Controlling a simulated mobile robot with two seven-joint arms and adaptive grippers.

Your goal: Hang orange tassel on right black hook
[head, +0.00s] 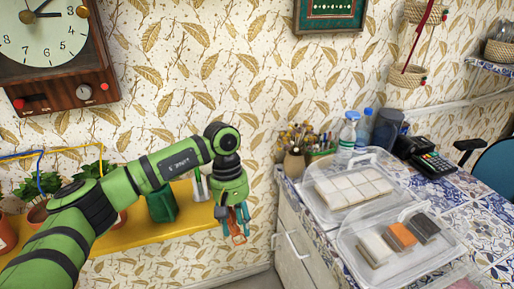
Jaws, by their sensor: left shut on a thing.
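My left arm reaches in from the left across the shelf. My left gripper (236,219) points down in front of the papered wall, right of the yellow shelf. It is shut on a small orange thing (238,238), which shows between and below the fingertips. This looks like the orange tassel, but it is too small and too covered by the fingers to make out its shape. I cannot make out any black hook in this view. My right gripper is not in view.
A yellow shelf (150,234) holds potted plants and a green container (161,205). A tiled counter (470,185) at right carries clear boxes (355,185) with blocks, bottles (348,132) and a card terminal (434,164). A clock (45,40) hangs upper left. Wall around the gripper is clear.

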